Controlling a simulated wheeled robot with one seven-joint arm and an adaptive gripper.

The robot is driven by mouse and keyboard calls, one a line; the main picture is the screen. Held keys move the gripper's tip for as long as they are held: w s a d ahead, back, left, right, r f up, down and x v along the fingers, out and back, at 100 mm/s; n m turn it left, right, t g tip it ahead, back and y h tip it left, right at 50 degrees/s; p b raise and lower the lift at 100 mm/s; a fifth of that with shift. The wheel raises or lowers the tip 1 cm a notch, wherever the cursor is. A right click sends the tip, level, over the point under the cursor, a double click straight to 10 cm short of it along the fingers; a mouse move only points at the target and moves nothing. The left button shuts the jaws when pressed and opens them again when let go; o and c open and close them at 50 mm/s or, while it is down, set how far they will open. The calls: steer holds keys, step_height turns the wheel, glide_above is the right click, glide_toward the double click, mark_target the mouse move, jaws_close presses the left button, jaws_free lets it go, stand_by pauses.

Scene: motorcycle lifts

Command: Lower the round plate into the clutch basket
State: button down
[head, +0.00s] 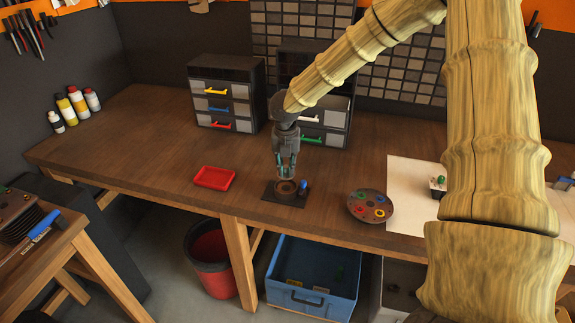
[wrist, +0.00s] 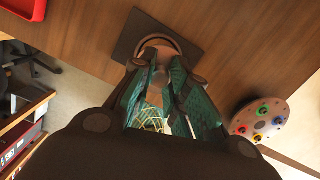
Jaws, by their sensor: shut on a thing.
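The clutch basket (head: 286,194) is a brown, round, open-topped part on a dark square base on the workbench. It also shows in the wrist view as a brown ring (wrist: 158,41) at the fingertips. My gripper (head: 286,177) points down directly over it, with teal-lined fingers. In the wrist view the fingers (wrist: 168,62) reach to the ring and hide part of it. They are closed on the round plate, which is mostly hidden; I cannot tell whether it is inside the basket or just above it.
A small blue piece (head: 304,186) stands right beside the basket. A red tray (head: 214,178) lies to the left, and a brown disc with coloured rings (head: 371,206) to the right. Drawer cabinets (head: 224,93) stand behind. The bench between tray and basket is clear.

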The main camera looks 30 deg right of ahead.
mark_target(286, 173)
steer(key=shift+f+b, duration=1.75)
steer(key=shift+f, duration=0.7)
steer(key=shift+r+p, duration=0.1)
steer(key=shift+p, duration=0.3)
steer(key=shift+f+b, duration=0.3)
steer(key=shift+f, duration=0.45)
steer(key=c, duration=1.3)
jaws_free()
steer(key=r, duration=0.8)
steer(key=s+r, duration=0.1)
steer(key=r, duration=0.3)
steer(key=shift+a, duration=0.35)
